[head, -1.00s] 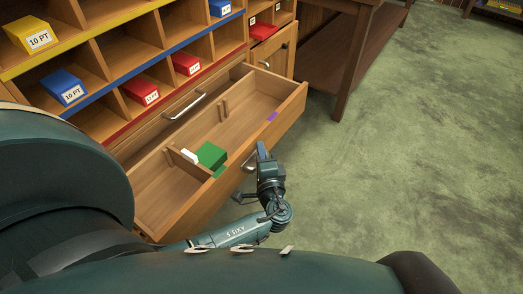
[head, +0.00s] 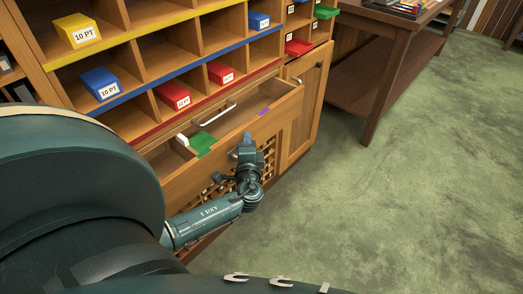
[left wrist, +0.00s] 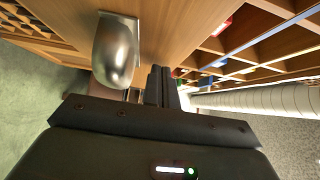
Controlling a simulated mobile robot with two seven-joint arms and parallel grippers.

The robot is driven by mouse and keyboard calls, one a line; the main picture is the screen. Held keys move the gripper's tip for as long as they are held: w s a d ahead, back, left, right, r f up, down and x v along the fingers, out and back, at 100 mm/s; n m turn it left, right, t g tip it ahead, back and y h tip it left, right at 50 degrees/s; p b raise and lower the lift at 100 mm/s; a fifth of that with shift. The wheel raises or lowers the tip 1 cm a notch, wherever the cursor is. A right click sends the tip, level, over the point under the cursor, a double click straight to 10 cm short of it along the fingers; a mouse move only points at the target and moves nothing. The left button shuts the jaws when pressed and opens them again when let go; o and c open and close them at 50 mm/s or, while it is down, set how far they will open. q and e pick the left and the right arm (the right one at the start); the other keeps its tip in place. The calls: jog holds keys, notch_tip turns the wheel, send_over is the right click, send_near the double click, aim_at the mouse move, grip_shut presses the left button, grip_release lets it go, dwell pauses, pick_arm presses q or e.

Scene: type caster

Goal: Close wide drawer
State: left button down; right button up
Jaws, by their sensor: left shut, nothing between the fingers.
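The wide wooden drawer (head: 280,118) is partly open below the shelves. Its front sticks out from the cabinet, and a strip of its inside shows. A green block (head: 202,141) and a small white piece (head: 182,139) are inside. My left gripper (head: 246,138) is shut and empty at the outer face of the drawer front. In the left wrist view the shut fingers (left wrist: 160,85) point at the wooden front, beside the rounded metal handle (left wrist: 117,50). I cannot tell whether they touch the wood. My right gripper is not in view.
Shelves above hold yellow (head: 77,31), blue (head: 101,83) and red (head: 174,95) boxes. A closed cabinet door (head: 307,105) is right of the drawer. A wooden table (head: 385,65) stands further right. The green floor (head: 400,200) is clear.

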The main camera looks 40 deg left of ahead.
pick_arm(q)
jog(key=a, duration=0.2)
jog(key=a+b, duration=0.1)
jog(key=a, duration=0.3)
jog(key=shift+w+a+b, duration=0.2)
jog(key=shift+w+b, duration=0.05)
jog(key=shift+b, duration=0.1)
jog(key=shift+a, duration=0.85)
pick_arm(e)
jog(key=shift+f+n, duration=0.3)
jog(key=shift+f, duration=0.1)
pick_arm(q)
jog(key=shift+w+b, duration=0.1)
jog(key=shift+b, duration=0.2)
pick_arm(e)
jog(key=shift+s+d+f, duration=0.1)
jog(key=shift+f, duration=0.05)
